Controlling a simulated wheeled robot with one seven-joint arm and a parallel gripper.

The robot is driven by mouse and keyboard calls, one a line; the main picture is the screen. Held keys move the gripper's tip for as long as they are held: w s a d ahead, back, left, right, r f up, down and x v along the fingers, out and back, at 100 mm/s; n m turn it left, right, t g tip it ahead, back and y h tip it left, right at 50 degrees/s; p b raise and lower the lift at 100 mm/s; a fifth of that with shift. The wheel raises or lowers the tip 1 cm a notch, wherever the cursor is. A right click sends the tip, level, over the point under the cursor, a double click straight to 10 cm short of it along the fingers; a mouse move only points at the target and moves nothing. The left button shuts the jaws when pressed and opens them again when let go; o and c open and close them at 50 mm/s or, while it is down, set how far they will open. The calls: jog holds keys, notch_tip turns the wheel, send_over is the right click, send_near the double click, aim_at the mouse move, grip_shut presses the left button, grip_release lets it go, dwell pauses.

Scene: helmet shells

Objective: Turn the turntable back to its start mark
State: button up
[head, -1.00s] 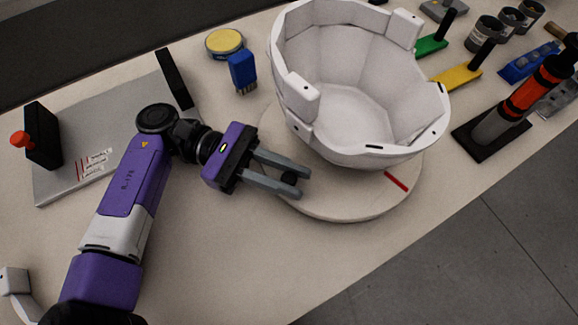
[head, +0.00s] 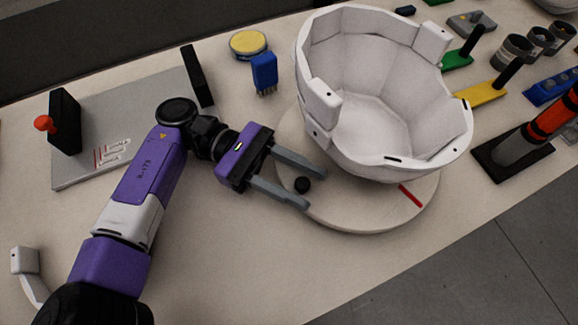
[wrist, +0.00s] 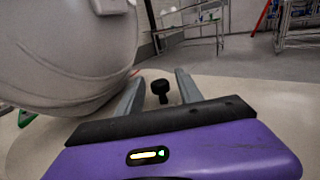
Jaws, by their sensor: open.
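The round turntable (head: 345,217) carries a large white faceted helmet shell (head: 375,105) with its open side up. A red mark (head: 411,195) shows on the turntable's rim at the front right. A small black knob (head: 302,185) stands on the turntable's left side. My purple gripper (head: 316,188) is open, with its grey fingers on either side of the knob; I cannot tell whether either touches it. In the wrist view the black knob (wrist: 160,90) stands between the two fingers, and the shell (wrist: 65,55) fills the left. A start mark on the table is not visible.
Behind the gripper are a blue brush (head: 264,72) and a yellow-topped tin (head: 248,43). A grey plate (head: 120,135) with a red-knobbed black block lies at the left. Tools and cups (head: 513,50) stand at the right.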

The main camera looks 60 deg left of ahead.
jog(key=b+v, duration=0.2)
jog(key=v, duration=0.1)
jog(key=b+v, duration=0.1)
jog(key=v, duration=0.1)
jog(key=shift+f+b, duration=0.3)
jog(key=shift+b, duration=0.05)
jog(key=b+v, duration=0.2)
jog(key=b, duration=0.4)
jog(key=shift+a+b, duration=0.1)
jog(key=shift+b, duration=0.4)
jog(key=shift+o, duration=0.3)
jog(key=shift+s+a+r+b, duration=0.15)
jog(key=shift+r+b, duration=0.15)
